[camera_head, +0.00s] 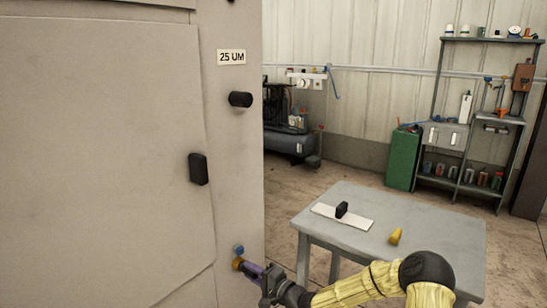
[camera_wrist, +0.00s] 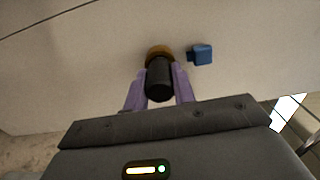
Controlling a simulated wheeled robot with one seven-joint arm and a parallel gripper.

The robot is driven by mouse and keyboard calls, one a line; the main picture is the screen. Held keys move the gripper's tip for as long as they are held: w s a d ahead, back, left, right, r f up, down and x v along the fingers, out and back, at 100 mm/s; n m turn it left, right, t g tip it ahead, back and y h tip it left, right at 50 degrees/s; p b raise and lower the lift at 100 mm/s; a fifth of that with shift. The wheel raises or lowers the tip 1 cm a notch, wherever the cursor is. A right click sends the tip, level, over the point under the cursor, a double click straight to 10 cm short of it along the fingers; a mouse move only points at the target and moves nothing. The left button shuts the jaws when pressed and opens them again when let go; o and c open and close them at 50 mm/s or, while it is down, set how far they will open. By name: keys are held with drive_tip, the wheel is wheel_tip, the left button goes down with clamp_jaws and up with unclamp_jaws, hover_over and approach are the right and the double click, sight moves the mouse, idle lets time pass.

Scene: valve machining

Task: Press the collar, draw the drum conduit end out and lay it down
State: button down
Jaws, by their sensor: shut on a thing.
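My gripper (camera_head: 244,266) is at the lower right of the beige cabinet's front. In the wrist view its two purple fingers (camera_wrist: 161,72) are shut on a short black cylinder, apparently the conduit end (camera_wrist: 159,82), one finger on each side. The far end of the cylinder meets an orange-brown collar (camera_wrist: 159,51) at the cabinet face; the collar also shows in the head view (camera_head: 237,263). I cannot tell whether the collar is pressed in. A blue fitting (camera_wrist: 201,54) sits on the cabinet right beside the collar; in the head view it is just above (camera_head: 238,249).
A grey table (camera_head: 440,225) stands right of the cabinet, bearing a white plate (camera_head: 357,221) with a black block (camera_head: 342,209) and a small orange-yellow piece (camera_head: 395,236). Black knobs (camera_head: 240,99) stick out from the cabinet (camera_head: 100,150). Much of the tabletop is bare.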

drive_tip(key=shift+s+d, duration=0.15)
drive_tip(key=shift+p+v, duration=0.55)
drive_tip(key=shift+v, duration=0.65)
drive_tip(key=shift+p+v, duration=0.35)
drive_tip(key=shift+v, duration=0.85)
drive_tip(key=s+d+f+m+t+h, duration=0.2)
drive_tip(key=d+f+m+t+h, duration=0.1)
drive_tip(key=d+f+m+h, duration=0.2)
drive_tip(key=s+d+f+m+t+h, duration=0.2)
drive_tip(key=d+f+m+t+h, duration=0.2)
drive_tip(key=d+f+h, duration=0.5)
drive_tip(key=d+f+m, duration=0.1)
drive_tip(key=d+f, duration=0.1)
drive_tip(key=d, duration=0.1)
drive_tip(key=shift+d+f, duration=0.25)
drive_tip(key=shift+f, duration=0.05)
